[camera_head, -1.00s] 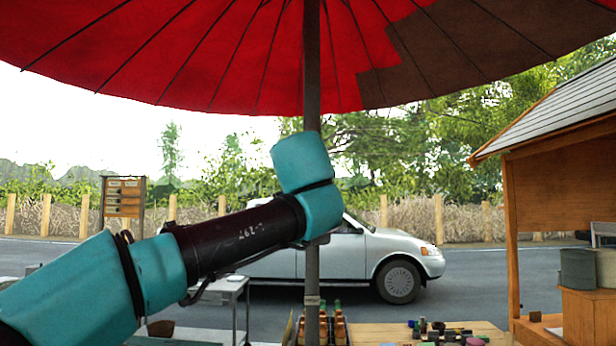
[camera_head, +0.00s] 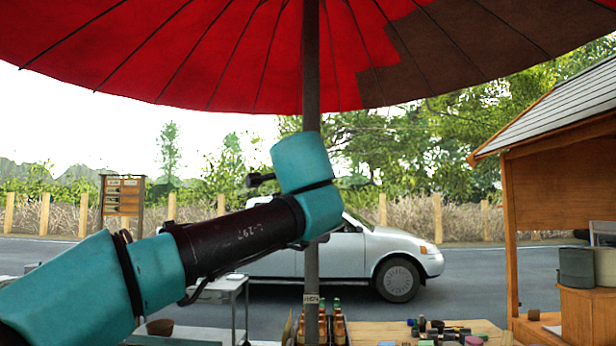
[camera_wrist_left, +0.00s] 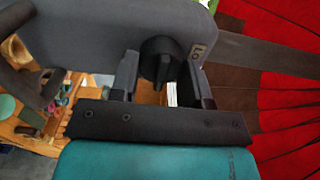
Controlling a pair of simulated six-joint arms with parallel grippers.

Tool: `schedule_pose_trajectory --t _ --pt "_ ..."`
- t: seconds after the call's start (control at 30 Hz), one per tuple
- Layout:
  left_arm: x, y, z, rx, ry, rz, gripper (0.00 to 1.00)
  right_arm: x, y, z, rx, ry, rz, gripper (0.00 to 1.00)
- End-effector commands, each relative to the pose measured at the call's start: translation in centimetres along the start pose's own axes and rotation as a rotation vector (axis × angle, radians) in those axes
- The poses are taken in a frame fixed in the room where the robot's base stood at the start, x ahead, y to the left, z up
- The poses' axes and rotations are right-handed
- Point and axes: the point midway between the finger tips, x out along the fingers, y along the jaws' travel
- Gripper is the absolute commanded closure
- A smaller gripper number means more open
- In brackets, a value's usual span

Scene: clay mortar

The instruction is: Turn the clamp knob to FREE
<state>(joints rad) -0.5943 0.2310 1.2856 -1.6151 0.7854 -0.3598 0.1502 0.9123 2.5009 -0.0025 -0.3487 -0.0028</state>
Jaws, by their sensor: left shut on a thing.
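In the left wrist view, a black clamp knob (camera_wrist_left: 160,58) stands out from a grey clamp body (camera_wrist_left: 85,22). A small pale label on the body (camera_wrist_left: 199,51) is partly hidden; I make out only "LO". My left gripper (camera_wrist_left: 162,80) has one finger on each side of the knob and is shut on it. I cannot tell the knob's exact setting. My right gripper is not in view.
A red and brown umbrella canopy (camera_head: 200,50) spreads overhead. Low in front stand a crate of bottles (camera_head: 338,328), a wooden table (camera_head: 385,332) with small items, and a metal side table (camera_head: 228,288). A wooden stall (camera_head: 550,180) is at right. A silver car (camera_head: 385,250) is behind.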

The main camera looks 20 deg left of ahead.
Motion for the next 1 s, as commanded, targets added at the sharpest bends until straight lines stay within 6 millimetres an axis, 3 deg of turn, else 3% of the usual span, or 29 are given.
schedule_pose_trajectory --t 0.37,0.4,0.63,1.0 --pt "0.0 -0.02 0.01 0.007 0.0 -0.001 0.81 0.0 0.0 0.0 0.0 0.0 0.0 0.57" --pt "0.0 -0.02 0.01 0.007 0.0 -0.001 0.55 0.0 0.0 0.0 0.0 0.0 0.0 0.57" --pt "0.0 -0.01 0.01 0.006 0.0 0.0 0.33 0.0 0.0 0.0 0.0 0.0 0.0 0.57" --pt "-0.52 -0.05 -0.01 0.006 0.0 -0.001 0.33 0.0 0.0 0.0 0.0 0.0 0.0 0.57"
